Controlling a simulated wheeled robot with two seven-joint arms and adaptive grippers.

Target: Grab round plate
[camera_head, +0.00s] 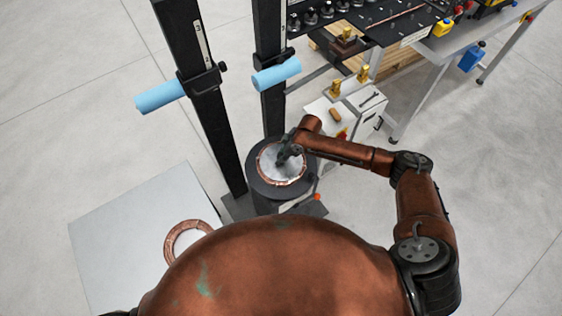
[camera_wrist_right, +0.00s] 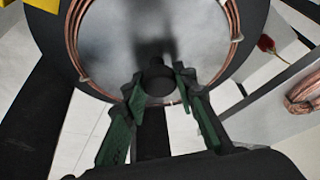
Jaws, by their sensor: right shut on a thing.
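The round plate (camera_head: 270,166) is a silver disc with a coil of copper tube (camera_head: 264,178) around its edge. It lies on a dark round stand (camera_head: 256,185). My right gripper (camera_head: 288,153) reaches down to the plate's middle. In the right wrist view, the two green-sided fingers (camera_wrist_right: 158,78) are shut on a dark knob (camera_wrist_right: 157,66) at the centre of the plate (camera_wrist_right: 112,42). The copper coil (camera_wrist_right: 73,30) is around the disc there. Whether the plate is lifted off the stand is not clear. My left gripper is not in view.
A second copper coil (camera_head: 173,240) lies on a pale table (camera_head: 120,230) at the left, partly hidden by my body. Two black posts with blue handles (camera_head: 160,97) (camera_head: 276,75) rise by the stand. A white box (camera_head: 366,105) and a tool bench (camera_head: 385,25) stand behind, to the right.

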